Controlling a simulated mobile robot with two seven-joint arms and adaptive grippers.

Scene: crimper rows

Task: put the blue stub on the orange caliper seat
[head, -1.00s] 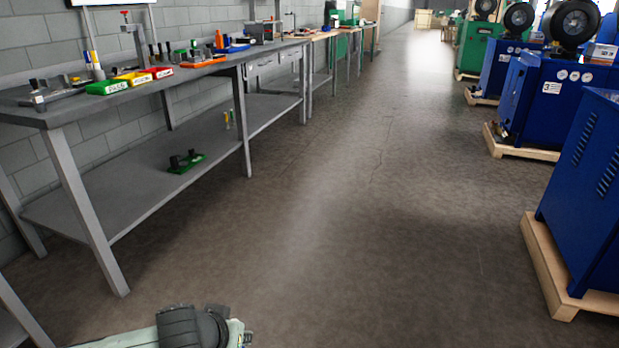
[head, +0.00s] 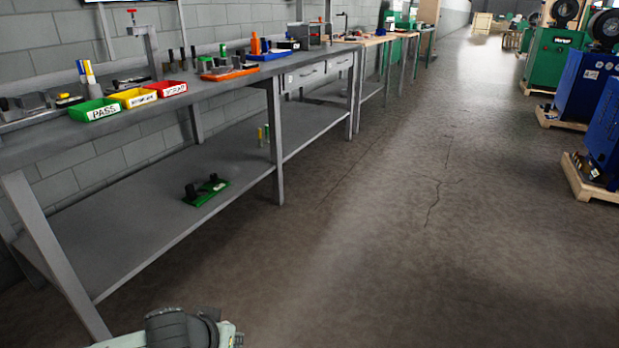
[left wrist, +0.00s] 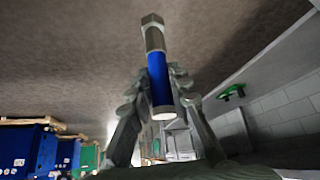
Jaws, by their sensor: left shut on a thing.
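The blue stub (left wrist: 158,82) is in the left wrist view, a blue cylinder with a grey metal hexagonal end and a pale round end face. My left gripper (left wrist: 161,72) is shut on it, one finger on each side. In the head view only part of my left arm shows at the bottom edge; the gripper and stub are out of that picture. An orange flat piece (head: 230,75) lies on the workbench, well away from my arm, with small dark things on it. I cannot tell for sure that it is the caliper seat. My right gripper is not in view.
The grey workbench (head: 205,92) runs along the left wall. Green, yellow and red bins (head: 95,110) and a blue tray (head: 262,55) stand on it. A green fixture (head: 207,191) lies on its lower shelf. Blue machines (head: 590,85) stand at right. The floor between is clear.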

